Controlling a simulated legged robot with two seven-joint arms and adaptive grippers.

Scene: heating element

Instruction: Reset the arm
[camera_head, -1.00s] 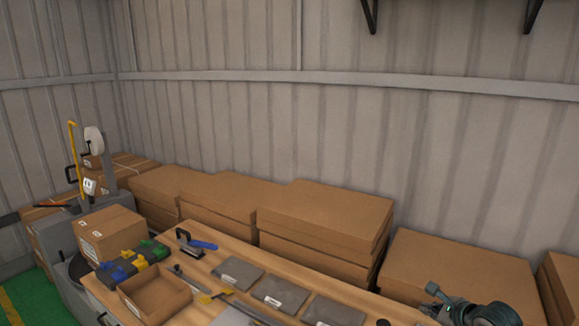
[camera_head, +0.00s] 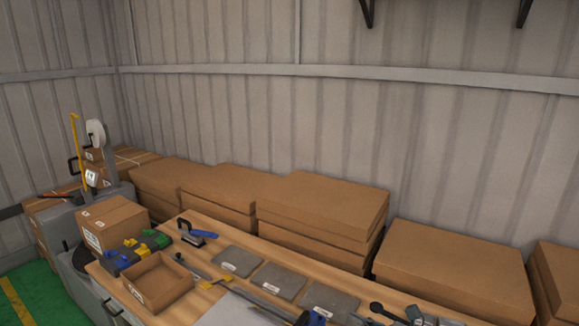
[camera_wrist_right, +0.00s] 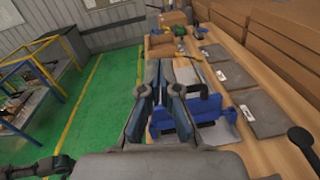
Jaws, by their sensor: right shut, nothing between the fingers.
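My right gripper (camera_wrist_right: 158,90) reaches up the middle of its wrist view, its fingers together with nothing between them. It is above the front edge of the wooden workbench (camera_wrist_right: 235,72). A blue part (camera_wrist_right: 205,108) with a dark handle is below and beside the fingers in this view; they do not hold it.
Several grey labelled plates (camera_head: 279,281) lie along the bench. An open cardboard box (camera_head: 158,282), green, yellow and blue parts (camera_head: 135,246) and a blue-handled tool (camera_head: 197,234) are at its left. Large cartons (camera_head: 322,206) stand behind. Green floor (camera_wrist_right: 105,105) is free beside the bench.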

